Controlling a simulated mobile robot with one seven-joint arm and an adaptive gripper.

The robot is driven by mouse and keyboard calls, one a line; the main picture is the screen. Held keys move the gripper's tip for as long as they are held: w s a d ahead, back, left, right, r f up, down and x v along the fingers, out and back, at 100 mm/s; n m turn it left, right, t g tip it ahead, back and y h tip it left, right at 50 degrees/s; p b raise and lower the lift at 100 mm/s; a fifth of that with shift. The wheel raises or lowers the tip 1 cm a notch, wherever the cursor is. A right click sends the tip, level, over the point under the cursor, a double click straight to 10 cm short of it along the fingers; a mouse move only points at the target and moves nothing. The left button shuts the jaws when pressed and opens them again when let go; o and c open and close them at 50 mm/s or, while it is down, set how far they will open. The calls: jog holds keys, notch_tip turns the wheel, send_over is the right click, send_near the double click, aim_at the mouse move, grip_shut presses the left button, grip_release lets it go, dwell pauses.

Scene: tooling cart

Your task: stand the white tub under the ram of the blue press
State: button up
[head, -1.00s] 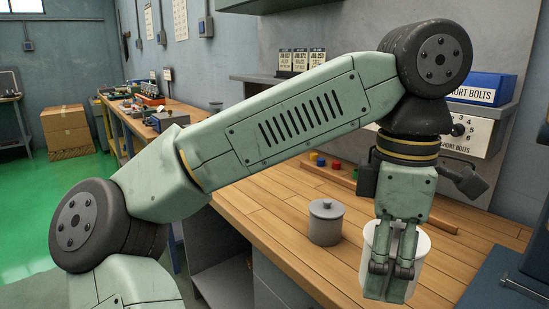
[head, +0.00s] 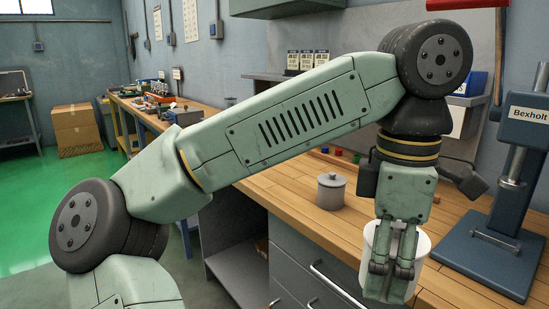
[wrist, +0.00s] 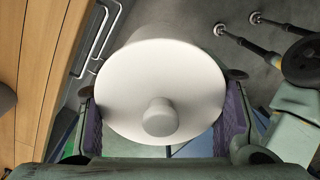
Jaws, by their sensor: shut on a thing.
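The white tub (head: 421,248) is held in my gripper (head: 392,268), whose fingers partly hide it in the head view. In the wrist view the tub's round, knobbed lid (wrist: 160,75) sits between the two finger pads (wrist: 161,122). Floor and drawer handles show around it, so the tub appears to hang in front of the bench edge. The blue press (head: 505,190), labelled Bexholt, stands on the bench to the right of my gripper, apart from the tub. A bright metal rod (head: 515,168) shows on the press. The picture's right edge cuts the press off.
A grey lidded canister (head: 330,192) stands on the wooden bench (head: 285,190) left of my gripper. Grey drawers (head: 300,268) with bar handles are below. A red bar (head: 460,4) is at the top right. Small coloured blocks lie at the back.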

jog(key=shift+s+a, duration=0.1)
jog(key=shift+s, duration=0.2)
jog(key=w+a+f+m, duration=0.5)
jog(key=w+f, duration=0.1)
jog(key=f, duration=1.4)
jog(key=w+a+f+m, duration=0.4)
jog(key=w+f, duration=0.2)
jog(key=f, duration=1.3)
jog(key=w+a+f+m, duration=0.5)
jog(key=w+f, duration=0.2)
jog(key=f, duration=1.3)
jog(key=s+f, duration=0.5)
jog(key=f, duration=0.1)
jog(key=shift+d, duration=0.2)
jog(key=shift+w+r, duration=0.1)
jog(key=shift+w+a+r, duration=0.15)
jog(key=w+r, duration=0.4)
jog(key=shift+a+r, duration=0.1)
jog(key=shift+r, duration=0.3)
jog(key=shift+w+r, duration=0.25)
jog(key=shift+r, duration=0.05)
